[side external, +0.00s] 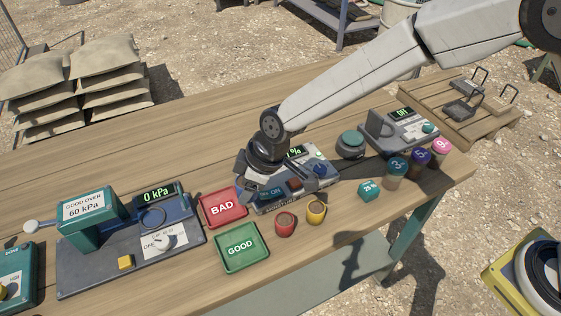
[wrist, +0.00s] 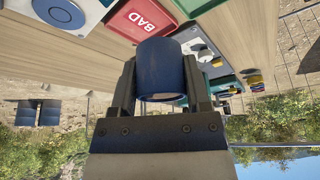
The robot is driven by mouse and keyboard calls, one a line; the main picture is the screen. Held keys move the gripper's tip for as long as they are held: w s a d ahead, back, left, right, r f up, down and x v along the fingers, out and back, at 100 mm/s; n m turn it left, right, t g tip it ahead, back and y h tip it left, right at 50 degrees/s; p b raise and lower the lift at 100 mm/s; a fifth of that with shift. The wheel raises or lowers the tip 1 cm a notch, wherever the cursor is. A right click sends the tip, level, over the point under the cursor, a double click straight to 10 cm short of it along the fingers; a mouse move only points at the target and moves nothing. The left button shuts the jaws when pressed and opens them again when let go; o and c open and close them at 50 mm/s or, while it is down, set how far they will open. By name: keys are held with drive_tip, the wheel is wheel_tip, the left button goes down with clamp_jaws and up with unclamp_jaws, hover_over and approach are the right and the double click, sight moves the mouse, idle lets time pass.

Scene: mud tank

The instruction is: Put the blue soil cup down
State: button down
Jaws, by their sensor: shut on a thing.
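The blue soil cup (wrist: 160,68) is held between the two fingers of my gripper (wrist: 160,82) in the wrist view. In the side external view my gripper (side external: 248,180) is over the left end of the grey moisture meter (side external: 300,188), just right of the red BAD tray (side external: 223,208). The cup is mostly hidden there by the gripper; I cannot tell its exact height above the table. The green GOOD tray (side external: 241,247) lies in front of the BAD tray. Both trays look empty.
A red cup (side external: 285,224) and a yellow cup (side external: 316,211) stand in front of the meter. The 0 kPa press (side external: 130,245) stands at left. Bare wood lies behind the trays.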

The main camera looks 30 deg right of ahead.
hover_over(218, 207)
drive_tip(key=s+d, duration=0.1)
drive_tip(key=d, duration=0.1)
drive_tip(key=f, duration=0.6)
drive_tip(key=shift+a+f, duration=0.25)
drive_tip(key=shift+f, duration=0.15)
drive_tip(key=shift+w+a+f, duration=0.15)
drive_tip(key=shift+w+f, duration=0.05)
drive_tip(key=shift+f, duration=1.6)
drive_tip(key=shift+f, duration=0.2)
drive_tip(key=shift+c, duration=0.3)
unclamp_jaws()
drive_tip(key=shift+r, duration=0.2)
drive_tip(key=v, duration=1.2)
